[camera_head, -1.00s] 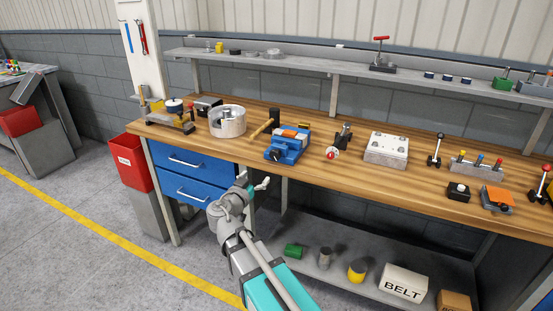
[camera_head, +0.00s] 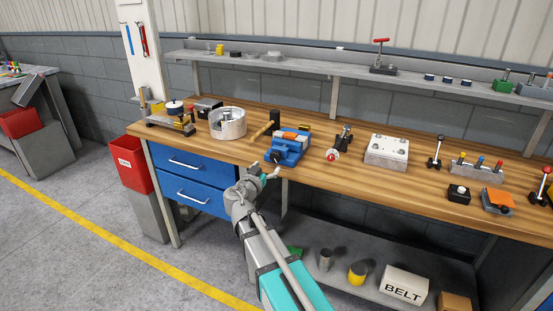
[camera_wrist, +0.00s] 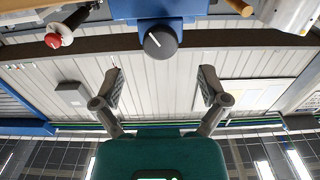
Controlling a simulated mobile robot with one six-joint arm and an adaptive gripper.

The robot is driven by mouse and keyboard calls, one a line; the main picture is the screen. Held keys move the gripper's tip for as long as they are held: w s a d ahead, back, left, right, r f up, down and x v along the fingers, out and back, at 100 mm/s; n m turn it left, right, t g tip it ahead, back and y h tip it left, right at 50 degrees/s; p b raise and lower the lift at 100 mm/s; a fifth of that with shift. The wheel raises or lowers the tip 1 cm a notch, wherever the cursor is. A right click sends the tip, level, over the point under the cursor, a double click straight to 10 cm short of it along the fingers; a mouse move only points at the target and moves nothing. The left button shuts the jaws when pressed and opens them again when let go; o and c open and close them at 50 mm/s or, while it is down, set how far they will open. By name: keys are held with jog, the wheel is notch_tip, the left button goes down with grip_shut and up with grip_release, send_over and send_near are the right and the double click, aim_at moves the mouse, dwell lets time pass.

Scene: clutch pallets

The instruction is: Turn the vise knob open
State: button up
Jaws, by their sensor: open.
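The blue vise (camera_head: 287,149) stands on the wooden bench near its front edge, with an orange piece in its top. In the wrist view, the vise's blue body (camera_wrist: 160,9) is at the top, and its dark round knob (camera_wrist: 160,42) with a white pointer line faces me. My gripper (camera_head: 265,172) is just in front of the bench edge, below and in front of the vise. In the wrist view, the fingers of my gripper (camera_wrist: 162,78) are spread apart and empty. The knob lies centred ahead of them, apart from both.
A wooden-handled hammer (camera_head: 264,128) lies left of the vise, beside a metal round chuck (camera_head: 227,123). A red-tipped lever (camera_head: 331,155) stands right of it. The bench top's front edge (camera_head: 360,184) is close to my gripper, with blue drawers (camera_head: 190,180) below left.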

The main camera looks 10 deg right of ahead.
aim_at(275, 159)
jog(key=x, duration=0.6)
jog(key=shift+w+d, duration=0.15)
jog(key=c, duration=1.1)
jog(key=shift+d, duration=0.15)
jog(key=shift+c, duration=0.2)
